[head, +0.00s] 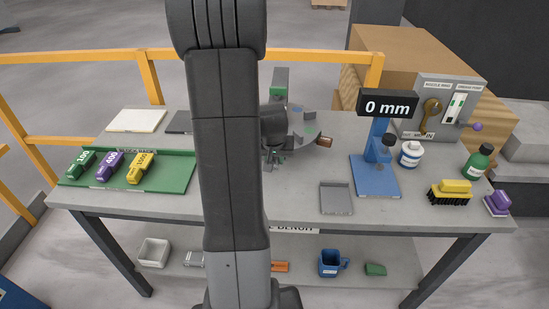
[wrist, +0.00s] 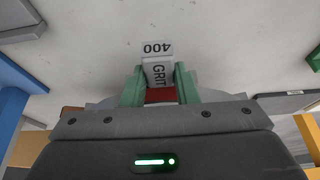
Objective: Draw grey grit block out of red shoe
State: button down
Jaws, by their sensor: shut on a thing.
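A red part (wrist: 161,96), which looks like the red shoe, shows between the fingers just below the block in the picture. I cannot tell how far the block sits inside it. In the head view my arm hides most of the gripper (head: 272,160), and neither the block nor the shoe can be made out.
A green tray (head: 178,182) with green, purple and yellow pieces lies at left. At right stand a blue stand (head: 375,175) under a 0 mm display, a grey tray (head: 336,198), bottles and a yellow brush (head: 450,192). Bare slab lies between the arm and the grey tray.

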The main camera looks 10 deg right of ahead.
aim_at(274, 170)
jog(key=shift+s+a, duration=0.1)
jog(key=shift+s, duration=0.1)
jog(key=shift+s+a+b, duration=0.25)
jog(key=shift+s+b, duration=0.15)
jog(key=shift+s, duration=0.4)
jog(key=shift+s+a+b, duration=0.2)
jog(key=shift+s+b, duration=0.2)
jog(key=shift+s, duration=0.4)
jog(key=c, duration=1.1)
grip_release()
jog(key=shift+o, duration=0.2)
jog(key=shift+r, duration=0.1)
jog(key=v, duration=1.3)
jog(key=shift+s+r, duration=0.2)
jog(key=shift+r, duration=0.05)
jog(key=shift+a, duration=0.1)
